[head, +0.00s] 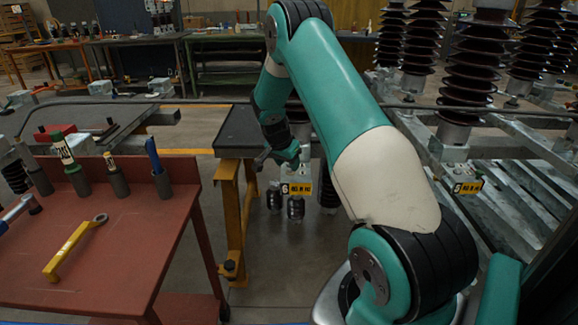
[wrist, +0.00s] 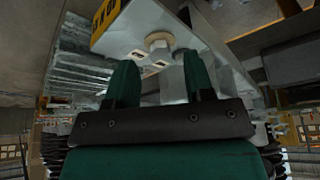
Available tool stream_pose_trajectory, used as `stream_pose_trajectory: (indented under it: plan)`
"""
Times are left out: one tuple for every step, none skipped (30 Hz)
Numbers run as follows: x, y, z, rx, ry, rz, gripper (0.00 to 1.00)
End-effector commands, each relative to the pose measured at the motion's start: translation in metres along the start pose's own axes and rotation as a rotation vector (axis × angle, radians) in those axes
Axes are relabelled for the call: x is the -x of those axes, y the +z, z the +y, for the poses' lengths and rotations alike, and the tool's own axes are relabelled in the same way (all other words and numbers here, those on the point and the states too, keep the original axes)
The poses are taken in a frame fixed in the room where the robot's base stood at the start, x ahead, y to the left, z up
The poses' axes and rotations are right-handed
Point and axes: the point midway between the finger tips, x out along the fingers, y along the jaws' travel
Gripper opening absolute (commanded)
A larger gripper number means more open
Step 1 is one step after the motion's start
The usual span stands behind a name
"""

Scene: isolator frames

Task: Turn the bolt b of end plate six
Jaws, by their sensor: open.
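The end plate with the yellow label bearing a 6 (head: 297,188) is beyond my arm in the head view, low in the middle. In the wrist view a pale metal end plate (wrist: 190,35) fills the upper middle, with part of a yellow label (wrist: 107,22) at its left. A hex bolt head (wrist: 158,41) stands out from this plate, with small slots beside it. I cannot read a bolt letter. My gripper (wrist: 160,64) is open, its two green fingers apart and pointing at the plate on either side of the bolt, not closed on it. In the head view my gripper (head: 284,155) is small and partly hidden near the plate.
A red table (head: 130,240) at left holds a yellow-handled wrench (head: 72,250) and tools in holders. A dark-topped yellow stand (head: 232,130) is close to the left of my gripper. Ribbed brown insulators (head: 468,75) and metal frames with another yellow label (head: 467,187) stand at right.

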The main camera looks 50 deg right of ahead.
Motion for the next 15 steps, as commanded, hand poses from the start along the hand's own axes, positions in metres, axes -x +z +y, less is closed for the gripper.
stream_pose_trajectory:
  plan:
    - [-0.007,0.000,0.000,-0.001,0.001,0.000,0.48]
    - [-0.010,-0.001,0.000,0.000,0.000,0.000,0.48]
    - [-0.014,0.000,0.000,0.000,0.000,0.000,0.48]
    - [-0.017,0.000,0.000,0.001,0.000,0.000,0.48]
    - [-0.018,0.000,0.000,0.001,-0.001,0.000,0.48]
    - [-0.020,0.000,0.000,0.001,-0.001,0.000,0.48]
    - [-0.021,0.000,-0.001,0.001,-0.001,0.000,0.48]
    - [-0.022,0.000,-0.001,0.001,-0.002,0.000,0.48]
    - [-0.023,0.000,-0.001,0.001,-0.002,0.000,0.48]
    - [-0.023,0.000,-0.001,0.001,-0.002,0.000,0.48]
    - [-0.023,0.000,-0.001,0.001,-0.002,0.000,0.48]
    - [-0.023,0.000,-0.001,0.001,-0.002,0.000,0.48]
    - [-0.023,0.000,-0.001,0.001,-0.002,0.000,0.48]
    - [-0.023,0.000,-0.001,0.001,-0.002,0.000,0.48]
    - [-0.023,0.000,-0.001,0.001,-0.002,0.000,0.48]
